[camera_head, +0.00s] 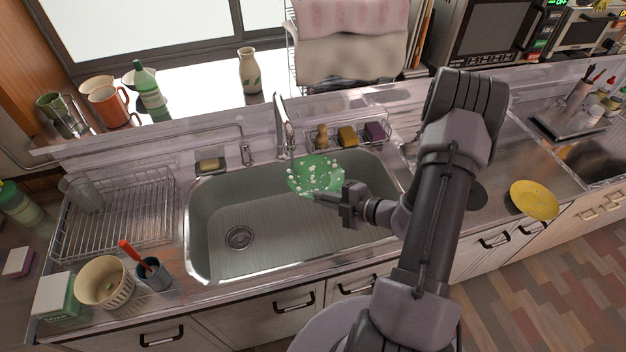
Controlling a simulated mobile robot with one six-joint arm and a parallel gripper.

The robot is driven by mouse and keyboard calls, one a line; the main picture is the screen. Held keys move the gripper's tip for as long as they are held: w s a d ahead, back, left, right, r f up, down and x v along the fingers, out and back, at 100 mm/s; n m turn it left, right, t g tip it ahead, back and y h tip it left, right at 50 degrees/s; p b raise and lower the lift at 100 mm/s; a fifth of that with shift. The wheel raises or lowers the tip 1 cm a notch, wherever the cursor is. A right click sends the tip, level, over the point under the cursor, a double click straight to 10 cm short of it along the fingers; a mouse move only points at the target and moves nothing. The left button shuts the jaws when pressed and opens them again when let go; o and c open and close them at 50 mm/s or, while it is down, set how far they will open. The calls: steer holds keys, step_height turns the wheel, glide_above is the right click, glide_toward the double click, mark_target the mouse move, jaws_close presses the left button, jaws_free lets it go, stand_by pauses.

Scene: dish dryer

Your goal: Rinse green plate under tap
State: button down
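The green plate (312,173), dotted with white spots that look like foam, is over the back right part of the sink (215,225). My gripper (328,198) is at the plate's lower right edge and appears shut on its rim, holding it above the sink floor. The fingertips are small here, so the exact grip is hard to see. The tap (283,125) stands behind the sink, with its spout just above the plate's upper left edge. I cannot make out any running water.
A dish rack (112,215) stands left of the sink. A strainer (104,284) and a cup with a red-handled tool (152,272) stand at the front left. Sponges (347,137) sit behind the sink. A yellow plate (534,199) lies on the right counter's front edge.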

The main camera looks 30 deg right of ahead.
steer(key=s+d+p, duration=0.1)
steer(key=s+d, duration=0.2)
steer(key=s, duration=0.4)
steer(key=shift+s+d+p, duration=0.15)
steer(key=shift+d+p, duration=0.05)
steer(key=shift+p, duration=0.1)
stand_by(1.2)
steer(key=s+d+r+p, duration=0.2)
steer(key=s+r+p, duration=0.2)
steer(key=shift+s, duration=0.25)
steer(key=shift+d, duration=0.1)
stand_by(0.5)
